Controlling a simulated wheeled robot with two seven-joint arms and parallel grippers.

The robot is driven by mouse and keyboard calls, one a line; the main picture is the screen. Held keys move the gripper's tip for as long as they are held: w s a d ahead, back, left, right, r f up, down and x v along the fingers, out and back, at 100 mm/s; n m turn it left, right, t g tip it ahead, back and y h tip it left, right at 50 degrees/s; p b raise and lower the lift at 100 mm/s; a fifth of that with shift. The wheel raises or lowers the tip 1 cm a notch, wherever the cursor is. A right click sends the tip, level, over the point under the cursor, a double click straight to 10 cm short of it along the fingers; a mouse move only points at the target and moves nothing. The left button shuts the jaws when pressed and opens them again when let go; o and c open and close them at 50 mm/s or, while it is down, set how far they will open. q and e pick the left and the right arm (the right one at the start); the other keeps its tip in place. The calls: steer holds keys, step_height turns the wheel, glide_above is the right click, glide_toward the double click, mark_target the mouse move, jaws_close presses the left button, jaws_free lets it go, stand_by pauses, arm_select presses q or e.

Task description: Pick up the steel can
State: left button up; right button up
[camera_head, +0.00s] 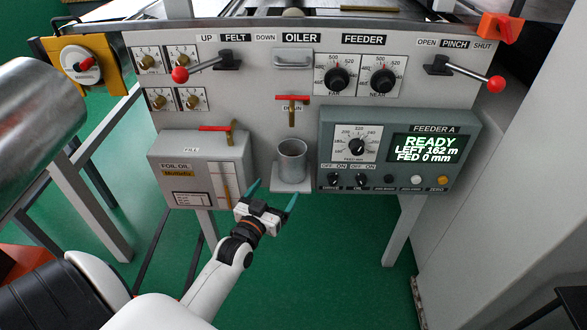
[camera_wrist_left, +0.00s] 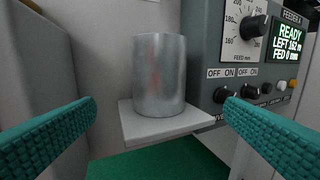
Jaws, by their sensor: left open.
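The steel can (camera_head: 292,163) is a grey open-topped cylinder. It stands upright on a small pale shelf (camera_head: 292,186) below the drain tap (camera_head: 292,108). In the left wrist view the can (camera_wrist_left: 159,75) stands on the shelf (camera_wrist_left: 165,126), straight ahead between my fingers and beyond their tips. My left gripper (camera_head: 272,189), with teal fingers, is open and empty, just in front of and slightly below the can. In the wrist view the left gripper (camera_wrist_left: 160,118) shows a finger on each side, neither touching the can. My right gripper is not in view.
A grey foil oil box (camera_head: 200,168) is left of the can. The feeder control box (camera_head: 400,150) is close on its right, with knobs and a lit screen. The machine panel (camera_head: 270,80) rises behind. Open space over green floor (camera_head: 320,260) lies in front.

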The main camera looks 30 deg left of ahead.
mark_target(287, 173)
arm_select(q)
steer(key=w, duration=0.5)
steer(key=w+a, duration=0.1)
steer(key=w, duration=0.1)
steer(key=shift+w+a+r+b, duration=0.1)
steer(key=shift+w+r+b, duration=0.05)
steer(key=shift+r+b, duration=0.2)
steer(key=w, duration=0.4)
steer(key=shift+w+a+r+b, duration=0.1)
steer(key=shift+w+a+b, duration=0.05)
steer(key=shift+a+b, duration=0.25)
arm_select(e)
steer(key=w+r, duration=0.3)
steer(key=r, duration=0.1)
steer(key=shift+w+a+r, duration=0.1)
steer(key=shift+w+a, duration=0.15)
arm_select(q)
steer(key=c, duration=1.2)
steer(key=shift+r, duration=0.1)
steer(key=shift+c, duration=1)
steer(key=shift+r, duration=0.1)
